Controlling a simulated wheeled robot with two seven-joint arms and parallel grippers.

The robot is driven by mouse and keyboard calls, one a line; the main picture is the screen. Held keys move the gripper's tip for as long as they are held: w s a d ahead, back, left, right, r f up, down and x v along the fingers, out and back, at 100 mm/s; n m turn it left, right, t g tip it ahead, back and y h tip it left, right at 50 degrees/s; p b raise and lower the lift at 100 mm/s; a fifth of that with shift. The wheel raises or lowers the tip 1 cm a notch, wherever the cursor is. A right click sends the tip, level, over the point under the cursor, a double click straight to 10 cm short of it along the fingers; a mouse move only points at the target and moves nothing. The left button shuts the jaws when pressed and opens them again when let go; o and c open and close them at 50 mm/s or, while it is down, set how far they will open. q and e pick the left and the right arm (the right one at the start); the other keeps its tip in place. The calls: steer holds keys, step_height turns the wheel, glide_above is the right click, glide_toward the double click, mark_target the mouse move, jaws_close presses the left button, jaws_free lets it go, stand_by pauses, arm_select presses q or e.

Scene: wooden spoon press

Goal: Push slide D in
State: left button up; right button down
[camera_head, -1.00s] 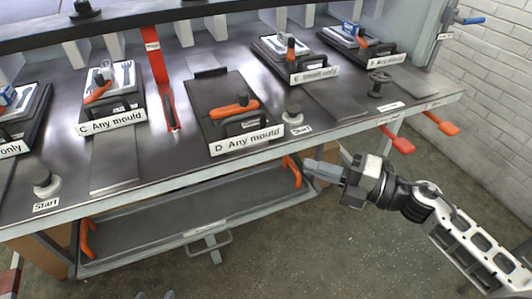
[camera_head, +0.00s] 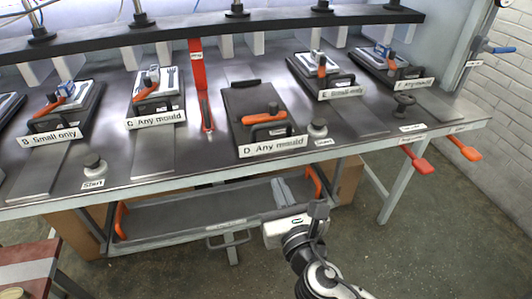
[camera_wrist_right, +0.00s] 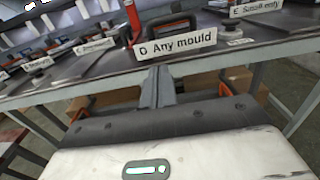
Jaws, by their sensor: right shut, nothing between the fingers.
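Slide D is a dark flat plate (camera_head: 245,98) with a black handle, an orange-handled clamp (camera_head: 265,117) and a white sign "D Any mould" (camera_head: 272,146). It sits close to the bench's front edge, nearer to it than slides C and E. No mould shows on its plate. My right gripper (camera_head: 283,190) is shut and empty, below and in front of the bench edge, apart from slide D. In the right wrist view its fingers (camera_wrist_right: 157,87) point toward the sign of slide D (camera_wrist_right: 176,45). My left gripper is not in view.
Slide C (camera_head: 155,95) and slide E (camera_head: 325,72) flank slide D. A start button (camera_head: 317,128) stands right of D. A tray (camera_head: 180,220) with orange handles hangs below the bench. A black beam (camera_head: 210,27) spans the back.

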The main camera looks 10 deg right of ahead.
mark_target(263, 146)
steer(key=w, duration=1)
steer(key=shift+w+a, duration=0.2)
steer(key=shift+w, duration=0.15)
